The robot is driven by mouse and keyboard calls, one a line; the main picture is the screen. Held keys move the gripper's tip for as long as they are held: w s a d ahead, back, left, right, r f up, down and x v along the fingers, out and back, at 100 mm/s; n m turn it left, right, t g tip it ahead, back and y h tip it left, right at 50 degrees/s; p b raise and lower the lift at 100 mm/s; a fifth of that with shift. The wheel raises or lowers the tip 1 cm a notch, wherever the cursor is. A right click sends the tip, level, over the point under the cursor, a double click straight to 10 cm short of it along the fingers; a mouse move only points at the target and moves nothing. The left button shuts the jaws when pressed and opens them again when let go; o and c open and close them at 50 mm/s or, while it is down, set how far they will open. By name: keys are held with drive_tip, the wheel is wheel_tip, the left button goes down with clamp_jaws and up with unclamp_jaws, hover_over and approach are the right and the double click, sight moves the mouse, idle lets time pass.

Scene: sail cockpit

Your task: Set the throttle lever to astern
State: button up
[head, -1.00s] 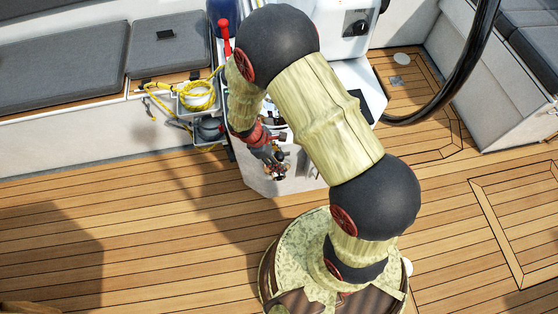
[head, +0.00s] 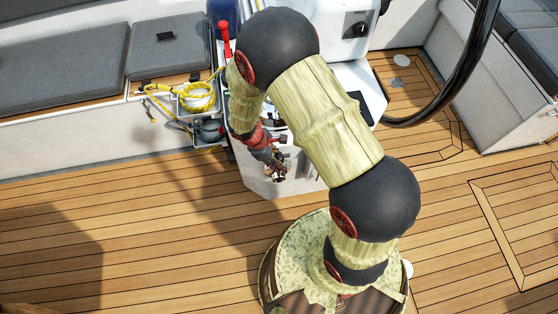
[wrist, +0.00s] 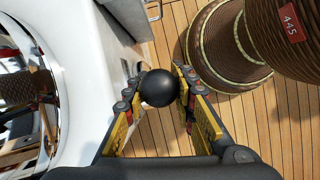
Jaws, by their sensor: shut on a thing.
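The throttle lever shows in the wrist view as a round black knob (wrist: 159,88). My gripper (wrist: 158,90) is shut on this knob, with one finger on each side of it. The lever's shaft and base are mostly hidden behind the knob and fingers. In the head view my gripper (head: 277,168) is at the front side of the white console (head: 268,186), and the lever cannot be made out there. I cannot tell the lever's exact angle.
A black steering wheel rim (head: 478,62) curves to the right of the console. A yellow rope (head: 197,98) lies in a bin left of it, near a red handle (head: 226,38). Grey cushions (head: 60,52) line the left bench. The teak floor (head: 130,220) at the left is clear.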

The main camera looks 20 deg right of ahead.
drive_tip(key=shift+d, duration=0.1)
clamp_jaws()
drive_tip(key=shift+s+d+r+y+p, duration=0.2)
drive_tip(key=shift+d+y+p, duration=0.25)
drive_tip(key=shift+p, duration=0.35)
drive_tip(key=d+y+p, duration=0.1)
drive_tip(key=p, duration=0.2)
drive_tip(key=d+f+y+p, duration=0.1)
drive_tip(key=d+p, duration=0.1)
drive_tip(key=p, duration=0.2)
drive_tip(key=s+d+y+p, duration=0.1)
drive_tip(key=p, duration=0.3)
drive_tip(key=shift+d+f+t, duration=0.15)
drive_tip(key=shift+t, duration=0.25)
drive_tip(key=o, duration=1.1)
unclamp_jaws()
drive_tip(key=shift+c, duration=0.2)
drive_tip(key=shift+w, duration=0.1)
